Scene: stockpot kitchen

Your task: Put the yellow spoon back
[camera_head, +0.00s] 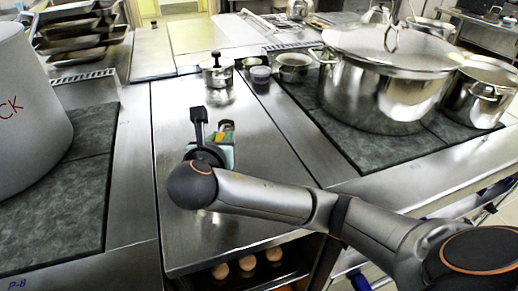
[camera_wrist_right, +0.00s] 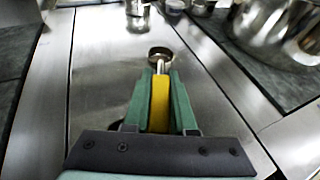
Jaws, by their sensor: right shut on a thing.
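The yellow spoon (camera_wrist_right: 160,104) has a yellow handle, a metal neck and a round metal bowl. My right gripper (camera_wrist_right: 160,82) is shut on the handle, which lies between its two green fingers in the right wrist view. The bowl points away from the gripper, over the steel counter. In the head view my right gripper (camera_head: 226,137) is above the middle of the steel counter, largely behind my own wrist. Only a small part of the spoon shows there. I cannot tell whether the bowl touches the counter. My left gripper is not in view.
A small lidded pot (camera_head: 217,76) and small bowls (camera_head: 292,68) stand at the counter's far end. Eggs (camera_head: 247,263) sit on a shelf below. The counter around the gripper is clear.

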